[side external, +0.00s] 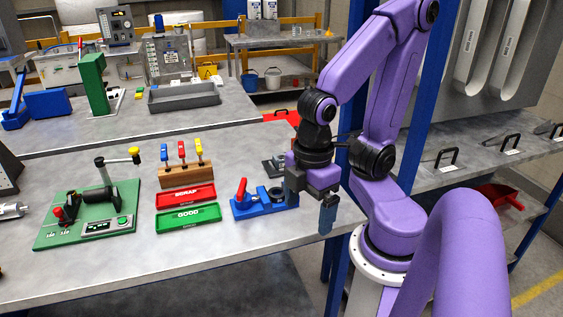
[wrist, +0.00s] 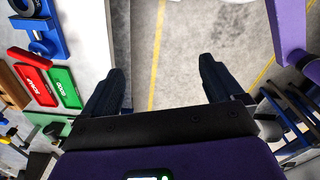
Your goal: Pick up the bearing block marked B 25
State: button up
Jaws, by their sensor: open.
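I cannot read a B 25 mark in either view. A small dark block (side external: 273,168) lies on the bench behind the blue fixture, partly hidden by my arm; I cannot tell if it is the bearing block. The blue fixture (side external: 247,210) has a red handle and a dark ring at its right end; part of it shows at upper left in the wrist view (wrist: 56,40). My gripper (side external: 327,217) points down near the bench's right edge, right of the fixture. In the wrist view its fingers (wrist: 162,66) are apart and empty, with floor beyond them.
The red SCRAP tray (side external: 186,197) and green GOOD tray (side external: 188,218) lie left of the fixture. A wooden rack (side external: 185,176) holds coloured-handled tools behind them. A green-based device (side external: 90,213) stands further left. The bench (side external: 200,255) is clear in front. A blue post (side external: 408,100) stands behind my arm.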

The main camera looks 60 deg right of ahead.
jog(key=w+d+f+g+h, duration=0.1)
jog(key=w+d+h, duration=0.15)
jog(key=w, duration=0.95)
jog(key=w+d+f+h, duration=0.15)
jog(key=w+h, duration=0.25)
jog(key=w, duration=0.7)
jog(key=m+g+h, duration=0.1)
jog(key=g+h, duration=0.4)
jog(key=g, duration=0.1)
send_near(278, 156)
jog(key=shift+y, duration=0.25)
jog(key=s+d, duration=0.2)
jog(key=s, duration=0.1)
jog(key=shift+d+f, duration=0.3)
jog(key=shift+f, duration=0.05)
jog(key=shift+x, duration=2.55)
jog(key=shift+a, duration=0.1)
jog(key=c, duration=1.6)
